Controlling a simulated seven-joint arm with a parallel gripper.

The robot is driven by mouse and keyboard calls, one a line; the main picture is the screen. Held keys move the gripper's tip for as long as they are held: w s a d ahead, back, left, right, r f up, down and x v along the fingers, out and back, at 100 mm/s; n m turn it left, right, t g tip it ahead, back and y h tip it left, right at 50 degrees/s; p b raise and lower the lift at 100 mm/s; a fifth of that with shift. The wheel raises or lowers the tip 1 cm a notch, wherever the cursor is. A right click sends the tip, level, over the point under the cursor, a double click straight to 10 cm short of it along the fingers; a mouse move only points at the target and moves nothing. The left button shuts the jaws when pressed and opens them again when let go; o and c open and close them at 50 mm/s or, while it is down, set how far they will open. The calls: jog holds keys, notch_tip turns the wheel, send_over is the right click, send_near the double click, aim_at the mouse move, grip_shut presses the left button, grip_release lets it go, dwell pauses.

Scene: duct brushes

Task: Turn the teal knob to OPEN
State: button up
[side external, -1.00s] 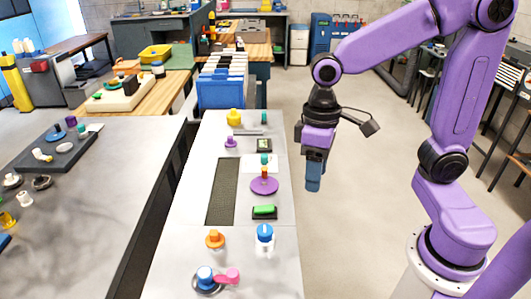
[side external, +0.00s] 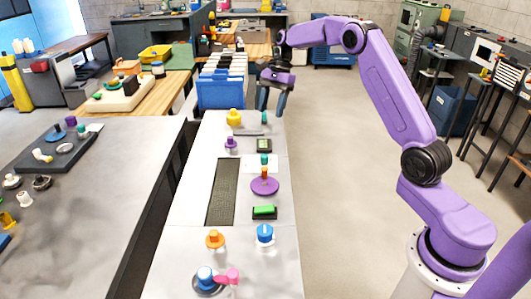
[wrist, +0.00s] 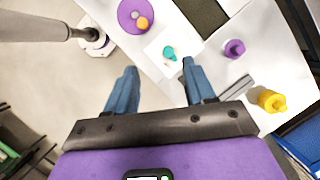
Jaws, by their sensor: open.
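A teal knob (side external: 264,158) sits on a white plate (side external: 275,168) on the long light bench. In the wrist view the same teal knob (wrist: 169,53) shows on its white plate, just beyond and between my fingertips. No OPEN mark can be read. My gripper (side external: 273,113) is open and empty, with blue fingers pointing down at the far end of the bench. It is beyond the knob and apart from it. Both open fingers show in the wrist view (wrist: 159,68). Another small teal piece (side external: 264,117) stands near the fingers.
A purple disc (side external: 264,186) with an orange top stands close to the plate. A purple knob (side external: 230,142), a yellow knob (side external: 234,117) and a green button (side external: 264,211) are also on the bench. A blue file bin (side external: 221,94) stands at its far end.

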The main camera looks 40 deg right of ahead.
jog(key=w+d+f+m, duration=0.1)
jog(key=d+m, duration=0.1)
jog(key=d, duration=0.3)
send_near(265, 155)
jog(key=x, duration=0.9)
jog(key=shift+r, duration=0.1)
jog(key=shift+y, duration=0.3)
grip_shut()
